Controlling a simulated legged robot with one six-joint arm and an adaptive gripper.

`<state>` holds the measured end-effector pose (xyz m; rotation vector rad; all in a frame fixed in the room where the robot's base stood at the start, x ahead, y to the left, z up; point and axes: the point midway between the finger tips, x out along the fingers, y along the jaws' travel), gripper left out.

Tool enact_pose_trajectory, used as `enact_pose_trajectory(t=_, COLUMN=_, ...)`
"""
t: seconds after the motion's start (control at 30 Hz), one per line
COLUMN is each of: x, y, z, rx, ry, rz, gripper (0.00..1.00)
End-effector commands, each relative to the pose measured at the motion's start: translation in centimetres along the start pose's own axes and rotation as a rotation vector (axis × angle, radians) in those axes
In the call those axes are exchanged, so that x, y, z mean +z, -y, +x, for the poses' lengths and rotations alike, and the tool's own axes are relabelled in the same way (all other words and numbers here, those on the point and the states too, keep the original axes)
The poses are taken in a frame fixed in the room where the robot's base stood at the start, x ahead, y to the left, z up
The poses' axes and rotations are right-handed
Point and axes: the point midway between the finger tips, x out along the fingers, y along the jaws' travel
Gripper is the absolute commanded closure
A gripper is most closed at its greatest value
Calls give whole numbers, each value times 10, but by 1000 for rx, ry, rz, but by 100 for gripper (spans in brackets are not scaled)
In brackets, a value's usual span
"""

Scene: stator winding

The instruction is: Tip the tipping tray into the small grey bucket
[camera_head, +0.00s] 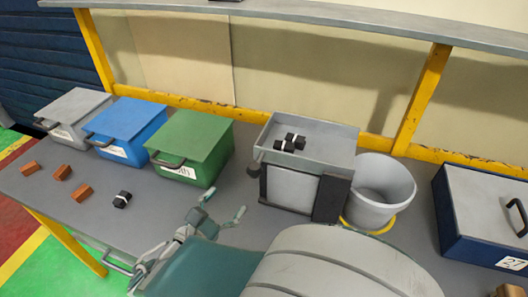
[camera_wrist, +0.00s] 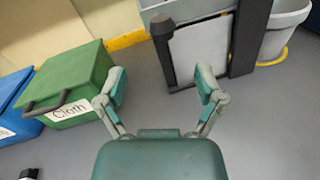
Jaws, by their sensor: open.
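The tipping tray (camera_head: 334,152) is a grey open tray on top of a stand with dark posts (camera_head: 291,190), at the right of the table's middle. A few black blocks (camera_head: 290,142) lie in it. The small grey bucket (camera_head: 383,187) stands just right of the stand, upright, on a yellow ring; it looks empty where I can see inside. In the wrist view the stand (camera_wrist: 200,48) and part of the bucket (camera_wrist: 284,25) show at upper right. My gripper (camera_head: 223,212) is open and empty, in front and left of the stand; its fingers also show in the wrist view (camera_wrist: 162,88).
Grey (camera_head: 74,112), blue (camera_head: 124,127) and green (camera_head: 190,145) lidded boxes stand in a row at left. Several brown blocks (camera_head: 62,172) and a black block (camera_head: 122,199) lie in front. A dark blue case (camera_head: 478,215) stands far right. A yellow-posted shelf runs behind.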

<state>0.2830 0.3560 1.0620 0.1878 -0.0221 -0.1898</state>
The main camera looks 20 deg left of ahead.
Motion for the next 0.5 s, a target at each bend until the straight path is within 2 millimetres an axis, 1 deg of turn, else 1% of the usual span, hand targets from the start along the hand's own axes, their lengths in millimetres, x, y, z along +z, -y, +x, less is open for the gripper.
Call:
enact_pose_trajectory(t=0.17, x=0, y=2, z=28, rx=-10, ry=-1, rz=1, gripper=13)
enact_pose_trajectory(t=0.4, x=-1, y=2, z=73, rx=-10, ry=-2, rz=1, gripper=13)
enact_pose_trajectory(t=0.5, x=-1, y=2, z=88, rx=-9, ry=-1, rz=1, gripper=13)
